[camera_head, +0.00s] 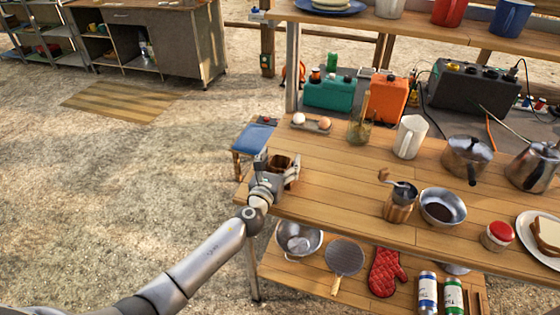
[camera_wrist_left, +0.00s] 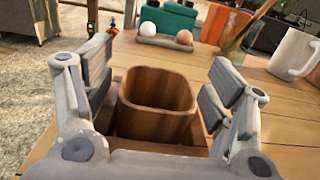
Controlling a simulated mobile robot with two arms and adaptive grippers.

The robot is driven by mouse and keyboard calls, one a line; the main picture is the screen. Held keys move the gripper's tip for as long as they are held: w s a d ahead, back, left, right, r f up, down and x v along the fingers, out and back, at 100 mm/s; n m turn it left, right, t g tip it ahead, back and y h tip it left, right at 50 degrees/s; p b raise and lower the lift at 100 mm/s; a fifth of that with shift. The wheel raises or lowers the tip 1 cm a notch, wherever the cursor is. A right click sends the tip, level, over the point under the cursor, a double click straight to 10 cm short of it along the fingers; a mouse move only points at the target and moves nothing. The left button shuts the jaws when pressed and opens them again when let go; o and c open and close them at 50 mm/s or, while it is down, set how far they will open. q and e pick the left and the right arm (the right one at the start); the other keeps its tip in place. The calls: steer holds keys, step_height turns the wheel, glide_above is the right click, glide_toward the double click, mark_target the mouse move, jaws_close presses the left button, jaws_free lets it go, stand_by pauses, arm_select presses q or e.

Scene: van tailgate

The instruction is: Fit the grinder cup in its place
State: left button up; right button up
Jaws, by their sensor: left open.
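The grinder cup (camera_wrist_left: 157,100) is a square wooden cup with rounded corners, open at the top and empty inside as far as I see. It also shows in the head view (camera_head: 283,161), at the table's left end. It stands upright in a low darker wooden surround (camera_wrist_left: 112,121); how deep its base sits is hidden. My left gripper (camera_head: 279,172) is open, one finger on each side of the cup, with a visible gap on the right. The grinder (camera_head: 399,204), with a metal top and crank, stands farther right on the table. My right gripper is out of view.
An egg tray (camera_head: 312,125) and a glass jar (camera_head: 359,131) stand behind the cup. A white mug (camera_head: 409,137), metal pots and a bowl (camera_head: 443,207) stand farther right. The table (camera_head: 340,180) is bare between the cup and the grinder.

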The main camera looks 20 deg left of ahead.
arm_select(q)
steer(key=s, duration=1.2)
steer(key=shift+a, duration=0.2)
stand_by(0.4)
